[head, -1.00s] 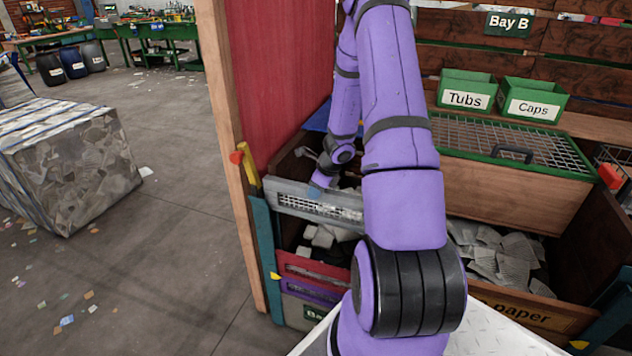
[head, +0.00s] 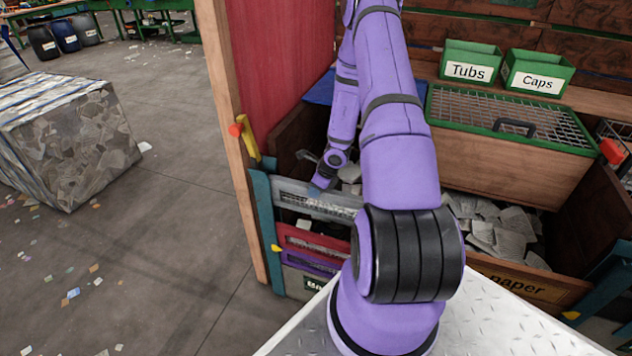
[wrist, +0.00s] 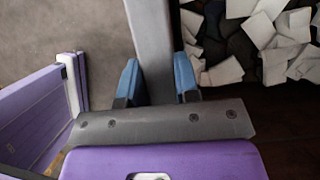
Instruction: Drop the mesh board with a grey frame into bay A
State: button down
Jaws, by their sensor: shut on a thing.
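The mesh board with a grey frame (head: 295,197) lies across the front of the left bay, just above a red board (head: 300,243) and a purple board (head: 308,264). Its left end is at the teal post (head: 265,225); its right end is hidden behind my arm. My gripper (wrist: 157,82) is shut on its top edge, with blue fingers on both sides of the grey frame bar (wrist: 152,45) in the wrist view. In the head view my gripper (head: 322,180) is small. I cannot tell whether the grey board touches the red one.
Pale scraps (wrist: 265,40) lie in the bay behind the board. The bay to the right holds paper scraps (head: 490,235). A mesh-lidded box (head: 515,120) and green tubs stand behind. A wooden post (head: 225,130) and red panel (head: 270,80) bound the left side. A bale (head: 70,145) stands on the floor.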

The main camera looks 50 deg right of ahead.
aim_at(317, 209)
jog(key=shift+f, duration=5.9)
jog(key=c, duration=0.8)
grip_release()
jog(key=shift+r, duration=0.1)
jog(key=v, duration=1)
jog(key=shift+s+r, duration=0.2)
jog(key=shift+r, duration=0.05)
